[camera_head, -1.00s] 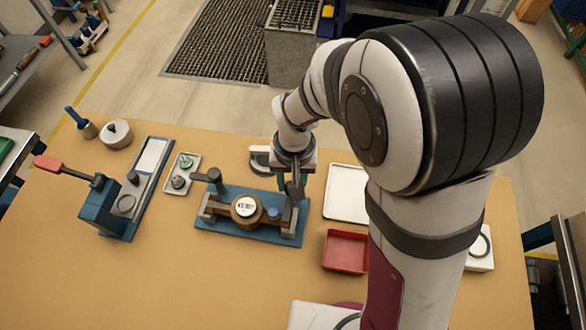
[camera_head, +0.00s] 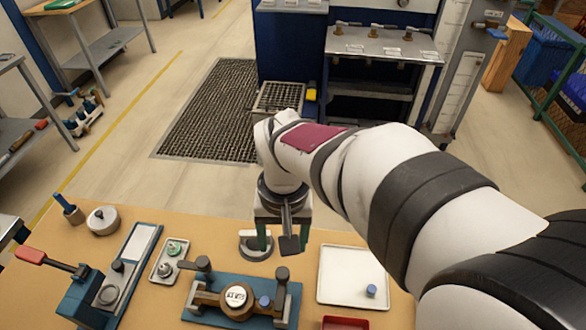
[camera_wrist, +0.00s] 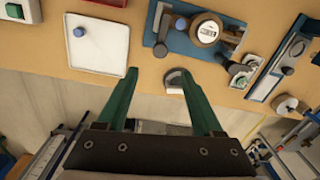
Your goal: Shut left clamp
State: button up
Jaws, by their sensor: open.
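The meter fixture has a blue base (camera_head: 222,320) with a round white-faced meter (camera_head: 236,296) in its middle. The left clamp (camera_head: 203,264) is at the fixture's left end with its dark knob raised; whether its arm presses on the meter I cannot tell. The right clamp (camera_head: 281,275) stands at the other end. In the wrist view, turned about, the left clamp (camera_wrist: 236,68) is to the right of the meter (camera_wrist: 208,31). My gripper (camera_head: 275,245) is open and empty behind the fixture, apart from both clamps; its green fingers (camera_wrist: 160,76) show in the wrist view.
A white tray (camera_head: 340,262) with a blue cap (camera_head: 371,290) is to the right. A small pale stand (camera_head: 256,248) is near my gripper. A small tray with round parts (camera_head: 168,262) and a red-handled device (camera_head: 85,293) are to the left. A red bin (camera_head: 345,323) is in front.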

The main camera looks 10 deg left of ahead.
notch_tip(320, 180, up, 4)
jog(key=shift+d+r, duration=0.1)
jog(key=shift+r, duration=0.1)
jog(key=s+d+f+m+y, duration=0.1)
jog(key=s+d+f+m, duration=0.2)
jog(key=s+d+m, duration=0.4)
jog(key=s+d, duration=0.5)
jog(key=s, duration=0.3)
jog(key=shift+s+d, duration=0.2)
jog(key=shift+r, duration=0.1)
